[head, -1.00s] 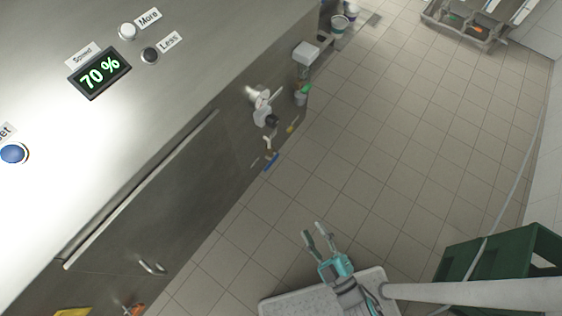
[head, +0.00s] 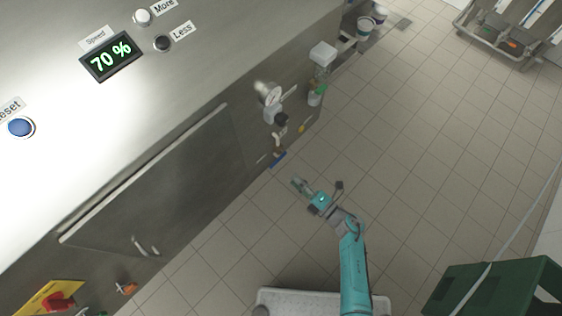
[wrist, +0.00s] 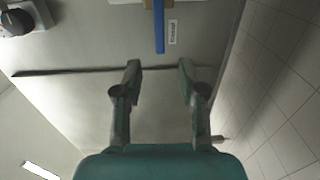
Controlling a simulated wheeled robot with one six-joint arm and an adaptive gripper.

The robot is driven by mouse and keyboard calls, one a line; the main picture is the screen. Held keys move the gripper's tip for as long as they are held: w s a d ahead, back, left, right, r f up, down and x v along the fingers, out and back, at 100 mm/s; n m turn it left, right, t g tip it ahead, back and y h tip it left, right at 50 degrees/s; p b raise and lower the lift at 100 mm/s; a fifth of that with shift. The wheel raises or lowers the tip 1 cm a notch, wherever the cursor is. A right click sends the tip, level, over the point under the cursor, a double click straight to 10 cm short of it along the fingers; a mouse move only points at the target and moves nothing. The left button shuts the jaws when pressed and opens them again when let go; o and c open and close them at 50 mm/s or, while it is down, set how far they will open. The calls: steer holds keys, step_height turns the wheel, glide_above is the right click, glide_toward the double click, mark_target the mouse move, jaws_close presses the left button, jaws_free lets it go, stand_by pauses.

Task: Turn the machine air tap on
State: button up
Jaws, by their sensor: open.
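A small tap with a blue handle (head: 278,160) is on the steel machine's side, low beneath the round gauge. In the wrist view the blue handle (wrist: 159,32) points toward my gripper, with a brass-coloured part at its top edge and a small label to its right. I cannot read that label surely. My gripper (head: 297,187) is open and empty, a little below and right of the blue handle in the head view. In the wrist view the gripper (wrist: 160,68) has its two fingers spread, with the handle ahead of the gap and apart from both fingertips.
A red switch on a yellow plate (head: 58,302) is at lower left. The tiled floor is open to the right; a green stand (head: 490,285) is at lower right.

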mark_target(276, 164)
steer(key=x, duration=1)
steer(key=shift+w+a, duration=0.25)
jaws_close()
